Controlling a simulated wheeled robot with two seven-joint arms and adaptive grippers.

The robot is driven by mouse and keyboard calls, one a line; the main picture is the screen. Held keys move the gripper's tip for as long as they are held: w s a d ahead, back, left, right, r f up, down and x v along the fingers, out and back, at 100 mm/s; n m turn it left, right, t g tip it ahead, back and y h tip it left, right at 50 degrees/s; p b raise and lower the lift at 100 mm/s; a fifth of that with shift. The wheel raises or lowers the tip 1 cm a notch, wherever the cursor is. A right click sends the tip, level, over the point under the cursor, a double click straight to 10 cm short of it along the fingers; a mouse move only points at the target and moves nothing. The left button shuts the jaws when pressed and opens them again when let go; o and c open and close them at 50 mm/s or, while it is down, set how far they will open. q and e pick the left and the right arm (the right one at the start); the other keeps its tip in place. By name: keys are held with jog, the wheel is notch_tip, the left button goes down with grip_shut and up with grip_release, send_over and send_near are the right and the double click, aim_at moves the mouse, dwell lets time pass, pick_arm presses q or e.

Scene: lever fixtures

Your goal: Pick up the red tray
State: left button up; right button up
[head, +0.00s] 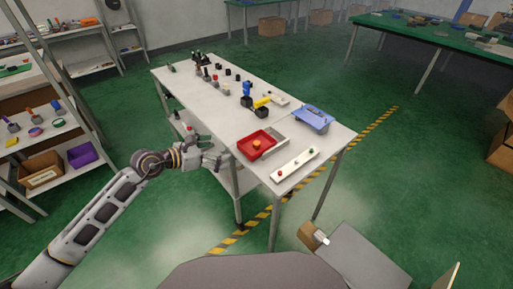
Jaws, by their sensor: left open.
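The red tray (246,151) lies on the near part of the white table (223,128), close to its left edge. A small orange round thing (256,145) sits in it. My left gripper (222,156) is open and empty, just left of the tray at the table's left edge, with a small gap between them. My right gripper is not in view.
A pale panel with small knobs (295,165) lies in front of the tray. A blue tray (314,118) is to its right, and several lever fixtures stand farther back. Shelves with bins (41,169) stand at left. A cardboard box (312,235) is on the floor at right.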

aim_at(238, 148)
pick_arm(q)
jog(key=shift+s+f, duration=0.1)
jog(key=shift+f, duration=0.15)
jog(key=x, duration=0.8)
jog(key=shift+d, duration=0.25)
dwell(0.4)
jog(key=shift+f, duration=0.1)
